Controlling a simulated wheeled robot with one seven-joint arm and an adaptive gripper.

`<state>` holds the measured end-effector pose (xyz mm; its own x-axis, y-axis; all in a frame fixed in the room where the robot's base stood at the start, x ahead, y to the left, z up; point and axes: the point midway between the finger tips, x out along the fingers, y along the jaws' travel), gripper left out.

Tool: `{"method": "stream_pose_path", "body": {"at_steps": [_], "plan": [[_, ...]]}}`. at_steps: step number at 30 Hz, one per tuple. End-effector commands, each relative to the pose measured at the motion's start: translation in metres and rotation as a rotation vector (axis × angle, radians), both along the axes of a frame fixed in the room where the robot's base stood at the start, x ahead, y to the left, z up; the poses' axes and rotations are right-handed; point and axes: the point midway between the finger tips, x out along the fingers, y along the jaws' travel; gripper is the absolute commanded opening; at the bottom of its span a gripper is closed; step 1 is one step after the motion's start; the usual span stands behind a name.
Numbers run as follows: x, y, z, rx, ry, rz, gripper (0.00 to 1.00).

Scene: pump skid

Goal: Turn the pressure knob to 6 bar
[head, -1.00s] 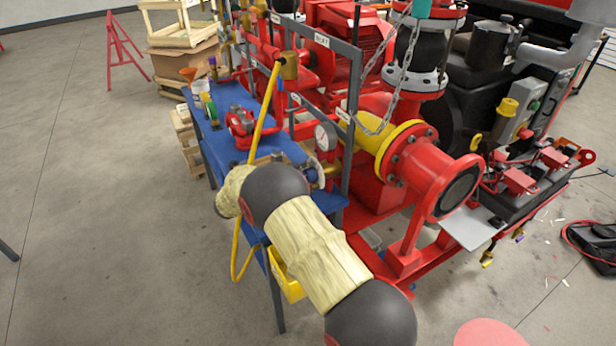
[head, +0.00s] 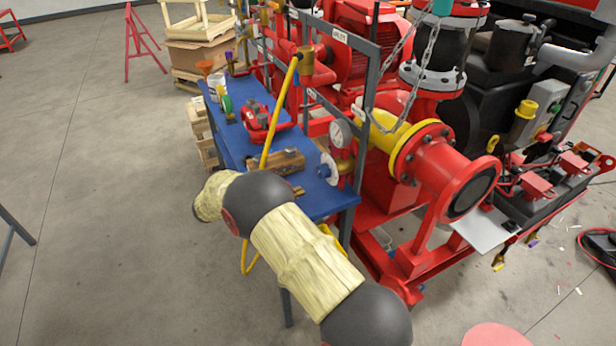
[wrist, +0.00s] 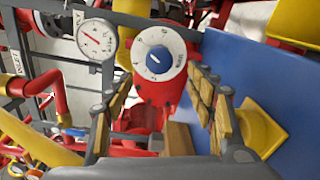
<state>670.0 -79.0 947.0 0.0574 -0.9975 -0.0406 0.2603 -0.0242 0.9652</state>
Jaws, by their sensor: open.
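The pressure knob (wrist: 158,57) is a blue pointer on a white round dial with markings, near the top middle of the wrist view. Its numbers are too small to read. In the head view the white dial (head: 328,169) stands edge-on at the near end of the blue bench. A white pressure gauge (wrist: 97,40) with a red needle is left of the knob in the wrist view, and also shows in the head view (head: 341,133). My gripper (wrist: 160,88) is open, with its fingers apart below the dial in the picture and nothing between them.
The blue bench (head: 232,147) holds a red clamp-like part (head: 262,120) and a wooden block (head: 281,162). A yellow hose (head: 281,107) rises beside my arm. Grey frame posts and red and yellow pipework (head: 420,155) stand right of the dial.

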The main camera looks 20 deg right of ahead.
Motion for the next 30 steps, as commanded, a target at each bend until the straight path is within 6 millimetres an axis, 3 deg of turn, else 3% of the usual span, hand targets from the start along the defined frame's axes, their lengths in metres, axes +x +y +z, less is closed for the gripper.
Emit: {"method": "stream_pose_path", "body": {"at_steps": [7,22,26,30], "plan": [[-0.001,0.021,0.0,0.0,0.001,0.001,0.55],[-0.002,0.021,0.002,0.003,0.001,-0.002,0.55],[-0.01,0.014,0.014,0.048,0.004,-0.022,0.55],[-0.037,-0.003,0.043,0.185,0.012,-0.069,0.55]]}}
